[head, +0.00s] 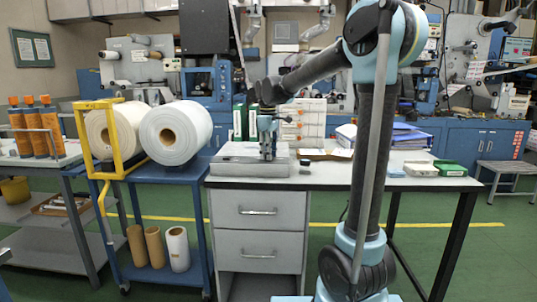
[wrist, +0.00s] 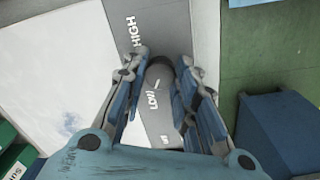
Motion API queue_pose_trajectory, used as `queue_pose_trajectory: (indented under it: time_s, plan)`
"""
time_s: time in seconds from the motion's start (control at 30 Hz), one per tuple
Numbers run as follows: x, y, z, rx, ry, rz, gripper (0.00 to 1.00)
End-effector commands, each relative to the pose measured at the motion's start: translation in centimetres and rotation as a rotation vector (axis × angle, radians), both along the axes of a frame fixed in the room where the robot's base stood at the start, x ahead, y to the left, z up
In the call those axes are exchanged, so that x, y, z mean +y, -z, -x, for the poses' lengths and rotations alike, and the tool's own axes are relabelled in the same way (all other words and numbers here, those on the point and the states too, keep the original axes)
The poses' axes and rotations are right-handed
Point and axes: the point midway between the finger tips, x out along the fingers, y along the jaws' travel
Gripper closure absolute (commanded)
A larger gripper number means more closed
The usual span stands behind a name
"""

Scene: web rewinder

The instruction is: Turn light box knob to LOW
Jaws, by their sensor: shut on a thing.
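The light box (head: 240,168) is a grey, low box on the white-topped desk. In the wrist view its bright white panel (wrist: 45,75) lies left of a grey strip (wrist: 170,20) with the white words HIGH and LOW and a third, partly hidden label. The grey knob (wrist: 159,76) sits on this strip, with a short white mark beside LOW. My gripper (wrist: 158,64) reaches down over the strip with one finger on each side of the knob, shut on it. In the head view my gripper (head: 267,140) points down at the box, and the knob is hidden there.
A blue cart (head: 165,172) with two large white rolls (head: 176,132) stands left of the desk. Papers, blue folders and a green box (head: 450,168) lie to the right on the desk.

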Motion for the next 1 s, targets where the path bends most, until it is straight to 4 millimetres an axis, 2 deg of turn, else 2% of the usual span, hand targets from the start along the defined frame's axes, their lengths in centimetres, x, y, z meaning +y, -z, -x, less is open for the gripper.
queue_pose_trajectory:
  time_s: [0.67, 0.7, 0.77, 0.8, 1.0]
  plan:
    - [0.00, -0.07, -0.28, -0.005, -0.065, 0.000, 0.97]
    - [0.00, -0.07, -0.28, -0.005, -0.065, 0.000, 0.69]
    - [0.00, -0.07, -0.27, -0.005, -0.065, 0.000, 0.55]
    - [0.00, -0.07, -0.24, -0.005, -0.065, 0.000, 0.52]
    - [0.02, -0.04, -0.14, -0.003, -0.065, 0.000, 0.52]
